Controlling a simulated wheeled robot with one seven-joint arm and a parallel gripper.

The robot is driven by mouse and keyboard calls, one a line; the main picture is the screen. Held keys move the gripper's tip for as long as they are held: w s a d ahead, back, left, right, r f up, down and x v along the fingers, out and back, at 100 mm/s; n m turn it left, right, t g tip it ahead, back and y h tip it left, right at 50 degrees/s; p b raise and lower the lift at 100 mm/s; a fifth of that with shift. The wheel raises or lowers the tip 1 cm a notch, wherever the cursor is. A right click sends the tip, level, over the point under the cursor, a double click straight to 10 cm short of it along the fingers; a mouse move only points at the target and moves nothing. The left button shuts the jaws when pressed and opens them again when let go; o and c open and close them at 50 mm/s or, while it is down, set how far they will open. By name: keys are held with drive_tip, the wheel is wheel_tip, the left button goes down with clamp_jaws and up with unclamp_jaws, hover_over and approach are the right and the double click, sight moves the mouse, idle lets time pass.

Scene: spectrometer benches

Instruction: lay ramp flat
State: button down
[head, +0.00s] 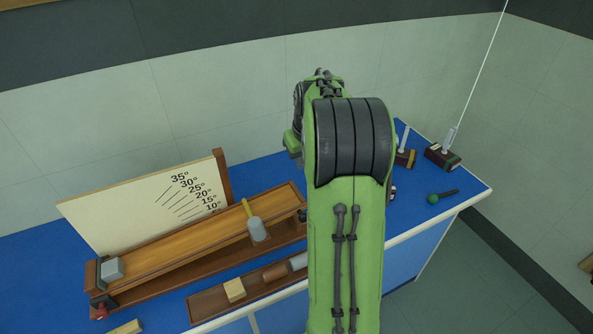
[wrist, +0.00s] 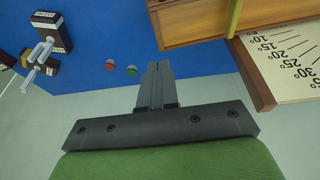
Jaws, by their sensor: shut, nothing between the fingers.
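The wooden ramp (head: 175,247) lies along the blue bench in front of an angle board (head: 125,212) marked in degrees. Its right end looks raised above its dark wooden base (head: 200,262), and its left end sits low. The ramp also shows at the upper right of the wrist view (wrist: 192,22), with the angle board (wrist: 285,62) beside it. My gripper (wrist: 157,68) is shut and empty, to the left of the ramp's end in the wrist view and apart from it. In the head view my arm hides the gripper.
A grey block (head: 112,268) sits at the ramp's left end. A grey piece with a yellow stick (head: 257,230) stands at the ramp's front side. A wooden tray (head: 210,306) holds blocks in front.

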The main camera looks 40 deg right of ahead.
sight(298, 195)
drive_tip(key=x, duration=0.9)
drive_tip(key=s+x, duration=0.1)
drive_tip(key=x, duration=0.3)
drive_tip(key=shift+w+a+f, duration=0.1)
drive_tip(key=shift+a+f, duration=0.15)
drive_tip(key=shift+f, duration=0.25)
drive_tip(key=shift+d+f, duration=0.1)
drive_tip(key=shift+f, duration=0.2)
